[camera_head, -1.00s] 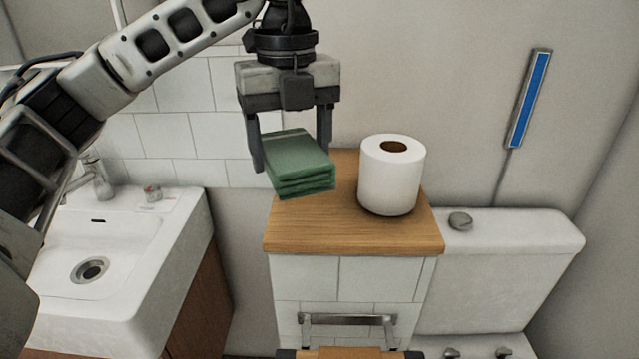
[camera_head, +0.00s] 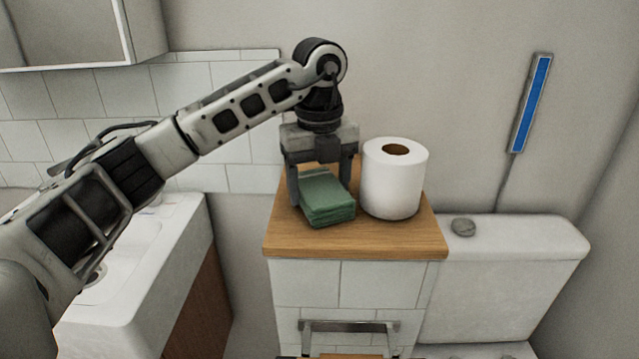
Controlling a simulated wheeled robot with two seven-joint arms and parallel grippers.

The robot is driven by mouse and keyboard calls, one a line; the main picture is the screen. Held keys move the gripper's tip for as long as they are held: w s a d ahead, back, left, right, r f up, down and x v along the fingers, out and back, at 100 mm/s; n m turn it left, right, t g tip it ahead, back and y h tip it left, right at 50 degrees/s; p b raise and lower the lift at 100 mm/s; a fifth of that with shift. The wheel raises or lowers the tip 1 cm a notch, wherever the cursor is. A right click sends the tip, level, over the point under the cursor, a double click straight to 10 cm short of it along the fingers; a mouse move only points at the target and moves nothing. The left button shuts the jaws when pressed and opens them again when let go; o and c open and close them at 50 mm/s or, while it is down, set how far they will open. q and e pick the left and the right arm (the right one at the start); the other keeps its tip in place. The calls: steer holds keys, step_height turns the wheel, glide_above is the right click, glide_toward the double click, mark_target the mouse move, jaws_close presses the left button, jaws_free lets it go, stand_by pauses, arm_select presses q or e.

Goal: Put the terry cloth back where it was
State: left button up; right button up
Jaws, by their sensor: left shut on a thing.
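The terry cloth (camera_head: 328,202) is a folded green stack in the head view. It is low over the wooden top (camera_head: 390,238) of the tiled pedestal, left of the toilet paper roll. It seems to rest on the wood, though I cannot tell whether it bears fully on it. My left gripper (camera_head: 322,188) points down and is shut on the cloth, one finger at each side. Its right finger is close to the roll. My right gripper is not in view.
The white toilet paper roll (camera_head: 393,185) stands upright right of the cloth. A toilet tank (camera_head: 510,262) is at the right, and a white sink (camera_head: 150,255) at the left, partly behind my arm. Bare wood lies in front of the cloth.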

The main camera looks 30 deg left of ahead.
mark_target(320, 186)
arm_select(q)
steer(key=o, duration=0.9)
steer(key=shift+f, duration=0.15)
steer(key=shift+o, duration=0.2)
step_height(320, 186, up, 12)
steer(key=p, duration=0.2)
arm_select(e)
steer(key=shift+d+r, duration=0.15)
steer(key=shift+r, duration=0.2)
